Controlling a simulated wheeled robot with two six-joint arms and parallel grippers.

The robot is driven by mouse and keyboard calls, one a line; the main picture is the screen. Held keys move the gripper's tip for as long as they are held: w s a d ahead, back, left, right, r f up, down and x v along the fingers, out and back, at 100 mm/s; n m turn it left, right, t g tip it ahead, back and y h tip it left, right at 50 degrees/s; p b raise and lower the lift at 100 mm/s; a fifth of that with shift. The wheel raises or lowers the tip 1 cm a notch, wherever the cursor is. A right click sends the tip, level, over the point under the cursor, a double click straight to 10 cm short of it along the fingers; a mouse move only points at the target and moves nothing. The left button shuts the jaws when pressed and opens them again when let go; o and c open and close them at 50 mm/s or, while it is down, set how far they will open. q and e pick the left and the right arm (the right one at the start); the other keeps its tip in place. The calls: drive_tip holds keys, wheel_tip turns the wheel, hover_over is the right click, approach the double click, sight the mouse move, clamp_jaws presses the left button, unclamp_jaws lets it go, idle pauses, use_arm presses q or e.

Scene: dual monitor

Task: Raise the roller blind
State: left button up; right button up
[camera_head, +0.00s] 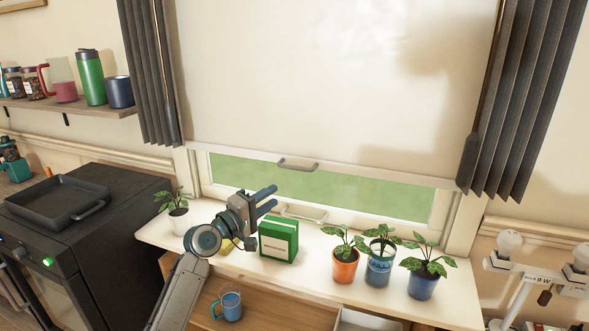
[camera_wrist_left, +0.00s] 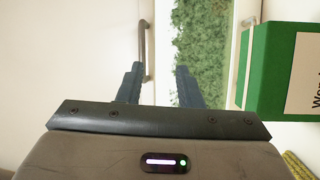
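The pale roller blind (camera_head: 330,80) hangs down over most of the window. Its bottom bar has a small metal handle (camera_head: 298,163), and a strip of green shows below the bar. My left gripper (camera_head: 276,197) is in front of the window, below and a little left of that handle, with its two fingers apart and nothing between them. In the left wrist view the blind handle (camera_wrist_left: 143,45) appears near the tip of the left-hand finger, and the open gripper (camera_wrist_left: 160,68) faces the window. Whether they touch cannot be told. My right gripper is not in view.
A green box (camera_head: 279,240) stands on the sill right beside my left gripper. Potted plants stand on the sill, one at left (camera_head: 178,208) and several at right (camera_head: 380,260). A second handle (camera_head: 303,213) is on the lower window frame. Dark curtains (camera_head: 510,110) flank the window.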

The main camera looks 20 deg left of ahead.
sight(294, 168)
use_arm(q)
drive_tip(key=shift+n+t, duration=0.4)
drive_tip(key=shift+n, duration=0.1)
drive_tip(key=x, duration=0.4)
drive_tip(key=r+p+x, duration=0.1)
drive_tip(key=x, duration=0.3)
drive_tip(key=a+r+p+x, duration=0.1)
drive_tip(key=x, duration=0.2)
drive_tip(key=shift+w+r, duration=0.2)
drive_tip(key=shift+w, duration=0.25)
drive_tip(key=shift+d, duration=0.1)
clamp_jaws()
